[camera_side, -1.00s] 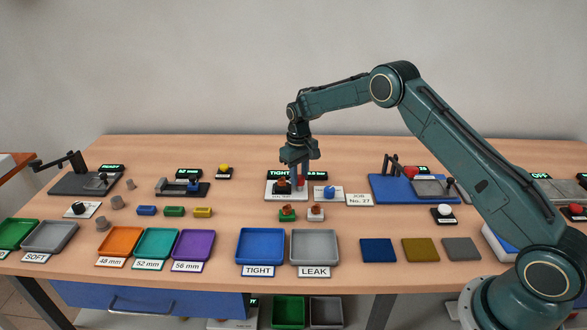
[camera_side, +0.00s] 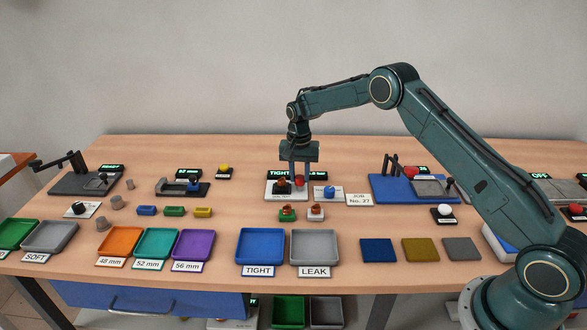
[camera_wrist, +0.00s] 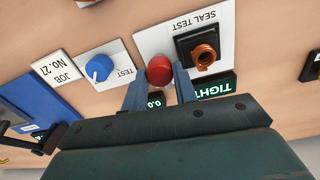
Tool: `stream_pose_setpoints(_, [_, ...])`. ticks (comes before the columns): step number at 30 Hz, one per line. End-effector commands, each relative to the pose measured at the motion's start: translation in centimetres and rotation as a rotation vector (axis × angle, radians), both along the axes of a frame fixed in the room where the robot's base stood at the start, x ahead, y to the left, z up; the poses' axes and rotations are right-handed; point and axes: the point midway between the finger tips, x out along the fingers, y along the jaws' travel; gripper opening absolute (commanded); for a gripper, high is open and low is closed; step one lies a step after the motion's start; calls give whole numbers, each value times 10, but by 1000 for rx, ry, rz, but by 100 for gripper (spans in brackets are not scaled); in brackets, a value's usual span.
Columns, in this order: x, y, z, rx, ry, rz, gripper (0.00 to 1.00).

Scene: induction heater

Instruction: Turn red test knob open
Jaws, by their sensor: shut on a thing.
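The red test knob (camera_wrist: 159,71) sits on the white seal test plate (camera_wrist: 222,20), beside a black socket holding an orange-brown fitting (camera_wrist: 203,54). In the side view the red knob (camera_side: 299,181) shows just below my gripper (camera_side: 300,176). My gripper (camera_wrist: 160,86) points down, with its two fingers on either side of the red knob, shut on it. The display behind the plate reads "TIGHT" (camera_wrist: 215,89), and its number is partly hidden by my fingers.
A blue knob (camera_wrist: 99,67) on a white "TEST" plate stands close beside the red one. A "JOB No. 27" card (camera_side: 359,199) lies to its right. Two small parts, on green (camera_side: 287,215) and white (camera_side: 316,213) bases, stand in front. Blue TIGHT (camera_side: 260,246) and grey LEAK (camera_side: 315,246) trays are nearer the front edge.

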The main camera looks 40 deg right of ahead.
Motion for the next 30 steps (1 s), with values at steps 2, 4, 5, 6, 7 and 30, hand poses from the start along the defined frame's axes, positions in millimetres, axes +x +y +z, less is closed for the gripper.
stream_pose_setpoints(2, [1, -1, 2, -1, -6, -30, 6])
stream_pose_setpoints(4, [2, -1, 2, -2, -6, -48, 6])
stream_pose_setpoints(5, [2, -1, 2, -1, -6, -54, 6])
stream_pose_setpoints(6, [2, -1, 2, -1, -6, -61, 6])
stream_pose_setpoints(7, [1, -1, 2, -1, -6, -64, 6])
stream_pose_setpoints(30, [0, -1, 1, -1, -2, -68, 50])
